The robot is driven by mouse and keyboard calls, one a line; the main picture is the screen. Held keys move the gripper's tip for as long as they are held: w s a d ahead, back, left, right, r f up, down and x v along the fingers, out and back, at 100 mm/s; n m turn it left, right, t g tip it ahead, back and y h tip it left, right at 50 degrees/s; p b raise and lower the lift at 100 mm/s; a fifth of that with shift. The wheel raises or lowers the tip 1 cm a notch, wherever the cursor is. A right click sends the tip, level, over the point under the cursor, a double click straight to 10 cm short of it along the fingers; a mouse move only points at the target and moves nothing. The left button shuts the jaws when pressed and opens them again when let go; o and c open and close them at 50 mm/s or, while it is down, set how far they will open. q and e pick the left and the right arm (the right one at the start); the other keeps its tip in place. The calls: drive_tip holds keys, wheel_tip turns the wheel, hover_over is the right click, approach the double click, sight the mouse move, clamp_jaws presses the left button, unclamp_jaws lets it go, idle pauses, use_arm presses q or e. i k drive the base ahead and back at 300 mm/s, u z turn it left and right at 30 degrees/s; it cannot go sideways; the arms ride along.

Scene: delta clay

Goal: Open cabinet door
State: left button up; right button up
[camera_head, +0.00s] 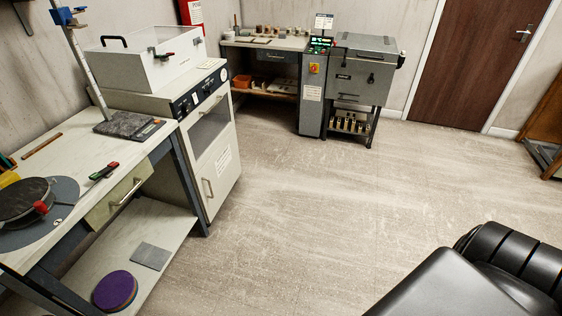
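A white cabinet (216,172) stands at the left, between the near workbench and the back bench. Its front has a glazed upper panel (208,124) and a lower door with a vertical metal handle (207,188) near its left edge. The door looks shut. A control strip with dials (199,90) runs above the glass. Neither of my grippers shows in this view. A black ribbed part at the bottom right seems to be my own body.
The near workbench (87,146) holds a round grinding plate (22,204), a stand and tools. Its lower shelf (126,243) juts toward the floor. A grey machine (361,68) and back bench (267,43) stand behind. The floor (320,205) before the cabinet is clear.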

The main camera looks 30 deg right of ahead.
sight(216, 178)
drive_tip(key=z, duration=1.45)
drive_tip(key=i, duration=0.85)
drive_tip(key=z, duration=0.75)
drive_tip(key=i, duration=0.8)
drive_tip(key=u, duration=0.9)
drive_tip(key=i, duration=0.6)
drive_tip(key=u, duration=0.8)
